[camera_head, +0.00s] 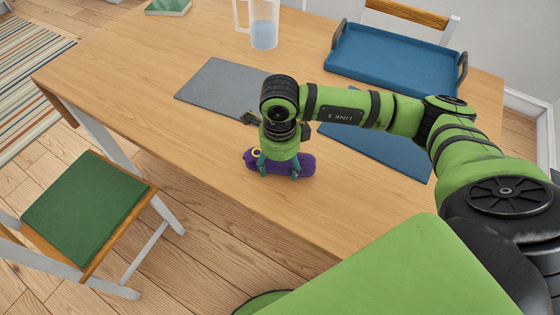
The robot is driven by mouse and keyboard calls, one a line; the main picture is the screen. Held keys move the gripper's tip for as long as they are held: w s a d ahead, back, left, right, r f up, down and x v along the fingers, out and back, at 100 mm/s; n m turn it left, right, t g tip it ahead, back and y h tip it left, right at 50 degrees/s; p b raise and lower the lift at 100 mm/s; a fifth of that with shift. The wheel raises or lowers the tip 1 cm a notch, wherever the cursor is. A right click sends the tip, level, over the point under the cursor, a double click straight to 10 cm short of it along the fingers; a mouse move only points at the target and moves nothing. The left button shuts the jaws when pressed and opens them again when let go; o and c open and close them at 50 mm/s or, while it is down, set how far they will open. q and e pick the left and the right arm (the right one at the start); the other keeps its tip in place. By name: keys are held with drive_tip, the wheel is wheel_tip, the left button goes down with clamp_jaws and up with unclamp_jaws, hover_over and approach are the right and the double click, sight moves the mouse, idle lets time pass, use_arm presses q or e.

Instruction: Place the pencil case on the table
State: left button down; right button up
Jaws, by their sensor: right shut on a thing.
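The pencil case (307,166) is a purple, rounded, elongated pouch with a yellow ring mark near its left end. My right gripper (279,172) is shut on its middle from above, and the fingers hide part of it. In the picture the case overlaps the near edge of the wooden table (150,95). I cannot tell whether it touches the tabletop or is held above it. My left gripper is not in view.
A grey mat (215,88) and a blue mat (400,160) lie on the table. A blue tray (395,60) with dark handles and a clear pitcher (264,30) stand farther back. A green book (168,7) lies at the far left. A green-cushioned chair (90,210) stands at the near left.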

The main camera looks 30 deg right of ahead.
sight(280, 163)
drive_tip(key=shift+f, duration=0.15)
drive_tip(key=shift+f, duration=0.1)
drive_tip(key=shift+f+b, duration=0.15)
drive_tip(key=shift+b, duration=0.15)
drive_tip(key=o, duration=1.2)
wheel_tip(280, 163, up, 12)
drive_tip(key=shift+s+a+r, duration=0.15)
drive_tip(key=shift+r, duration=0.1)
